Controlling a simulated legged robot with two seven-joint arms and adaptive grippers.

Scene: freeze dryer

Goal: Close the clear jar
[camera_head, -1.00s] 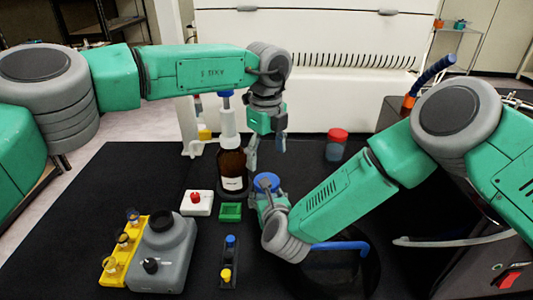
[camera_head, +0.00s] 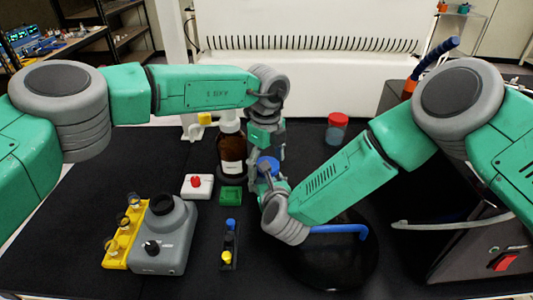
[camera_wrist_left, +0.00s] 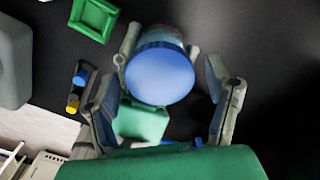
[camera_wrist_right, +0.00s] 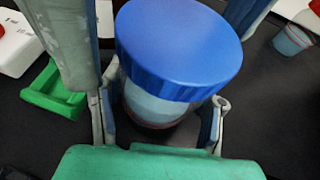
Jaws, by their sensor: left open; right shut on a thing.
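The clear jar (camera_wrist_right: 150,108) has a broad blue lid (camera_wrist_right: 180,45) on its top; the lid also shows in the head view (camera_head: 268,165) and the left wrist view (camera_wrist_left: 160,75). My right gripper (camera_head: 268,187) is shut around the jar's body, one finger on each side below the lid. My left gripper (camera_wrist_left: 160,72) comes down from above, open, with one finger on each side of the lid. In the left wrist view gaps show between these fingers and the lid. Whether the lid is screwed tight cannot be told.
A brown bottle (camera_head: 232,155), a green tray (camera_head: 231,196) and a white block with a red knob (camera_head: 197,186) stand left of the jar. A red-lidded jar (camera_head: 337,128) stands behind right. A grey device (camera_head: 165,235) is front left; a black round dish (camera_head: 325,270) is front right.

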